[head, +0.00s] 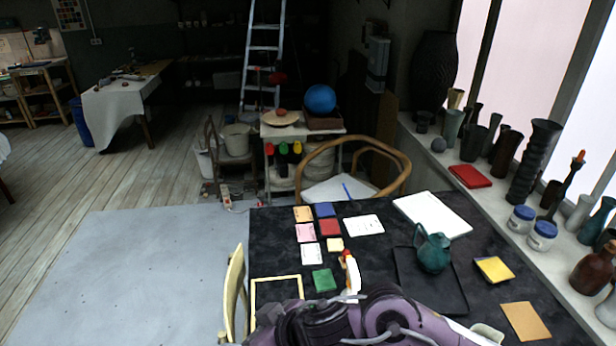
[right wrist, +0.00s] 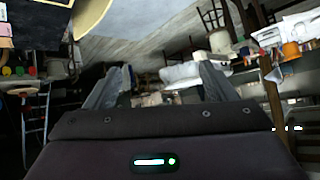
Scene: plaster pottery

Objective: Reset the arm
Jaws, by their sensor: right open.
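My right gripper (right wrist: 160,88) shows in the right wrist view with its two grey fingers wide apart and nothing between them. Behind the fingers the room's floor and furniture show, tilted. In the head view a purple arm of mine (head: 385,312) lies across the bottom edge, in front of the near part of the dark table (head: 375,265). I cannot make out its fingertips there. My left gripper is in neither view.
A teal jug (head: 432,251) stands on a black tray (head: 459,302) at the right of the table. Several coloured tiles and a white board (head: 433,214) lie there. Vases line the windowsill (head: 478,192). Chairs stand at the table's left (head: 233,292) and far side (head: 398,163).

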